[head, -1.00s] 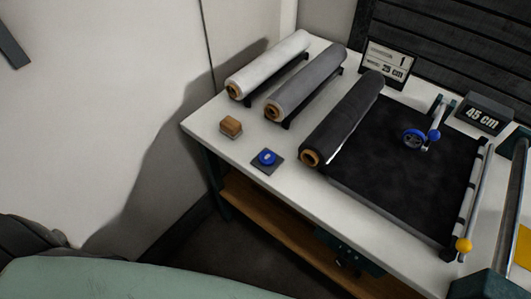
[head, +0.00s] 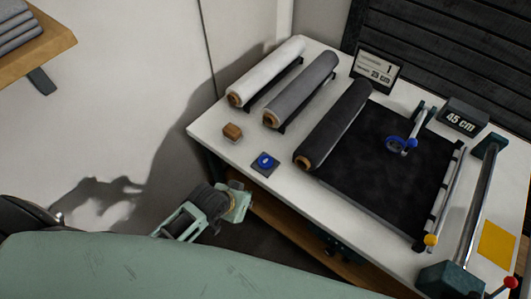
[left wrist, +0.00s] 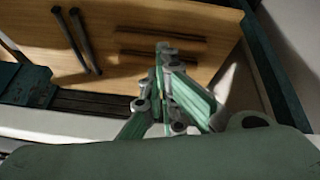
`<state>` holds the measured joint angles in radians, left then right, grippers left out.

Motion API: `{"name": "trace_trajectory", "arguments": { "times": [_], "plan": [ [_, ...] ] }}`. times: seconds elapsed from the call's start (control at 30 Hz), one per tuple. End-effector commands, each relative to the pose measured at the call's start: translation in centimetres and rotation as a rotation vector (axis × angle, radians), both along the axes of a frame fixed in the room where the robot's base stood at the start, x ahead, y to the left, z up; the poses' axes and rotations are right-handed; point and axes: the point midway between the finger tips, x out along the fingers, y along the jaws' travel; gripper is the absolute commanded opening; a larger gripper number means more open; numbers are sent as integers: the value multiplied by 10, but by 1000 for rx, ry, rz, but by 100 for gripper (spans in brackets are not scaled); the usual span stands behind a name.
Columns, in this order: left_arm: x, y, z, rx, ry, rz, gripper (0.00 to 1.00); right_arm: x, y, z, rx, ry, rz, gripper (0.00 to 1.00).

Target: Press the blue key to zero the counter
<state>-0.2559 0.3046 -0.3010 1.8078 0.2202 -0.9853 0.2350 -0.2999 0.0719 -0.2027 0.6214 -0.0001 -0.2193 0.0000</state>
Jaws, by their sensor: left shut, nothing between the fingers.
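The blue key (head: 265,161) is a round blue button on a dark square base near the front left edge of the white table. The counter (head: 462,118) is a dark box at the back right that reads "45 cm". My left gripper (head: 240,199) is in front of the table's left front edge, below and left of the key in the picture and apart from it. In the left wrist view my left gripper (left wrist: 163,62) has its green fingers together with nothing between them, over a wooden shelf. The key does not show there. My right gripper is not in view.
A sign (head: 376,70) stands at the back.

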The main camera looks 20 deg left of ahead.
Motion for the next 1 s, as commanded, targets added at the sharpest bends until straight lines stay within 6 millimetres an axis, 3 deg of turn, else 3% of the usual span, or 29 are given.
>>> {"name": "trace_trajectory", "arguments": {
  "times": [0.03,0.23,0.43,0.6,0.8,1.0],
  "plan": [
    [4,-5,25,-9,-14,-9,0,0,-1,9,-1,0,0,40],
    [13,-21,92,-47,-54,-37,0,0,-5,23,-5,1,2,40],
    [72,-33,141,-192,-124,-16,0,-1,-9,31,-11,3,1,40],
    [108,-29,185,-310,-132,40,0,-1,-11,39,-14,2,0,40],
    [132,-15,217,-403,-116,118,0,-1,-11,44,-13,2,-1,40],
    [135,-13,221,-423,-108,136,0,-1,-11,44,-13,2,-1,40]
  ]
}}
